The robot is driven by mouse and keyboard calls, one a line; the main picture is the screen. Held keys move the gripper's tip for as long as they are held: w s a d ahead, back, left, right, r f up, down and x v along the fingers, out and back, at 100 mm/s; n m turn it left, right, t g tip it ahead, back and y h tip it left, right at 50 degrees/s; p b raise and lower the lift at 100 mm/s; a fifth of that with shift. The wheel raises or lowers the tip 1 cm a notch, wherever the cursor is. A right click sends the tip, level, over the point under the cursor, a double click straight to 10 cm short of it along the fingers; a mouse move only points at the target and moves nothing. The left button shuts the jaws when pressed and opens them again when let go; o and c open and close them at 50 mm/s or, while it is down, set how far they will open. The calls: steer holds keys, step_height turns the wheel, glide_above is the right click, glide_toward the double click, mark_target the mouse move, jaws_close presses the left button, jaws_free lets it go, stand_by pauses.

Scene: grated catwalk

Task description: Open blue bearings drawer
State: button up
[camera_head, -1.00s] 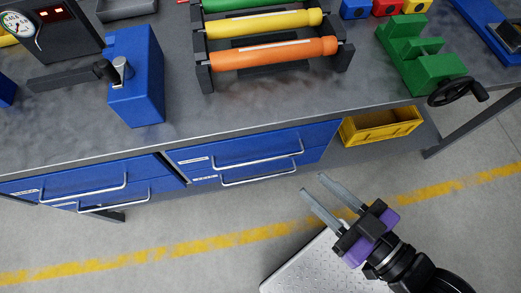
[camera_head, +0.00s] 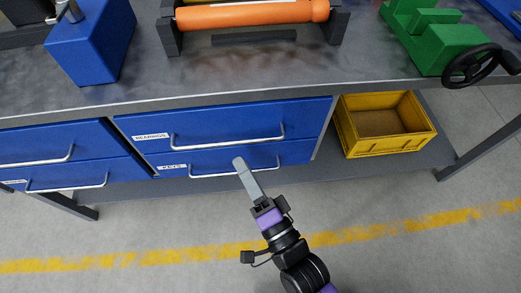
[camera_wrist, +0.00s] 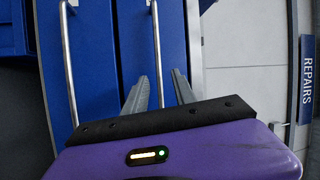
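The blue bearings drawer (camera_head: 225,119) is the upper drawer of the right-hand pair under the bench, with a BEARINGS label and a silver bar handle (camera_head: 228,143). It looks shut. Below it is a second blue drawer (camera_head: 222,158) with its own handle. My gripper (camera_head: 240,164) points up at the drawers, its fingers overlapping the lower handle in the head view. In the wrist view, turned sideways, my gripper (camera_wrist: 160,76) is open and empty. The bearings handle (camera_wrist: 157,50) shows between its two fingers; contact cannot be told.
Another pair of blue drawers (camera_head: 55,155) is at the left. A yellow bin (camera_head: 385,125) sits on the lower shelf at the right. The bench top (camera_head: 240,75) overhangs the drawers. The floor in front, with a yellow line (camera_head: 390,232), is clear.

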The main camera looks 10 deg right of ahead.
mark_target(231, 143)
steer(key=shift+m, duration=0.9)
steer(key=x, duration=0.7)
steer(key=shift+w+d, duration=0.15)
steer(key=shift+w, duration=0.15)
jaws_close()
steer(key=shift+f, duration=0.1)
stand_by(0.4)
